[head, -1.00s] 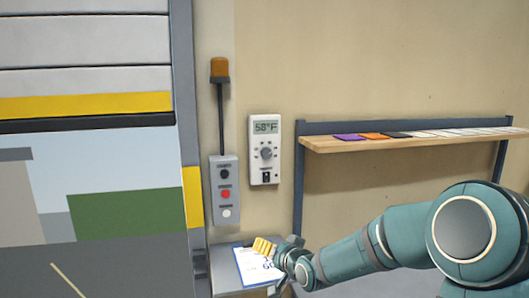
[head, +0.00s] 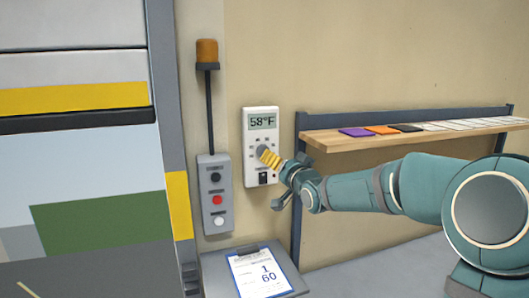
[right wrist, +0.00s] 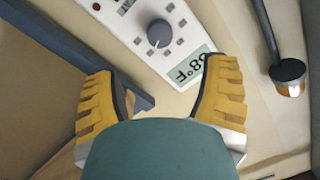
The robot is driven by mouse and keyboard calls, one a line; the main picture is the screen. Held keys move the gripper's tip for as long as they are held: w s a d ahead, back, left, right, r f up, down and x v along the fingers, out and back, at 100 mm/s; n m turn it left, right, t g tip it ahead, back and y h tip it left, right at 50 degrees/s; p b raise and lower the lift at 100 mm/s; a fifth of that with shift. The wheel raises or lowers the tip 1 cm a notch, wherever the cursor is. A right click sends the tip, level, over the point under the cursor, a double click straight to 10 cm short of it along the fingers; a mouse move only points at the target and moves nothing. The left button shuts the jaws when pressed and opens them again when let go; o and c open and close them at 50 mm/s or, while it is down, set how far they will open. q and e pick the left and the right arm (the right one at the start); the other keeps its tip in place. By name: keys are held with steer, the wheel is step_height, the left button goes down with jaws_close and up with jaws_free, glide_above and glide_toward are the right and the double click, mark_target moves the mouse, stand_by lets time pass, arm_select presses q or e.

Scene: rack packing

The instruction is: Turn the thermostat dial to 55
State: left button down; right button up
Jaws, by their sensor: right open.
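The white thermostat (head: 262,111) hangs on the wall, and its display reads 58°F. Its round grey dial (right wrist: 159,32) shows clearly in the right wrist view, with small marks around it. My left gripper is not in view.
A grey button box (head: 214,190) with black, red and white buttons is left of the thermostat, under an orange lamp (head: 206,51). A wooden shelf (head: 340,144) with coloured cards is on the right.

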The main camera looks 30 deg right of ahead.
steer(key=w+d+p, duration=0.1)
steer(key=w, duration=0.9)
steer(key=shift+w+d+p, duration=0.15)
steer(key=shift+d+p, duration=0.1)
steer(key=shift+p, duration=0.15)
steer(key=shift+f, duration=0.1)
steer(key=shift+c, duration=0.2)
steer(key=c, duration=1.2)
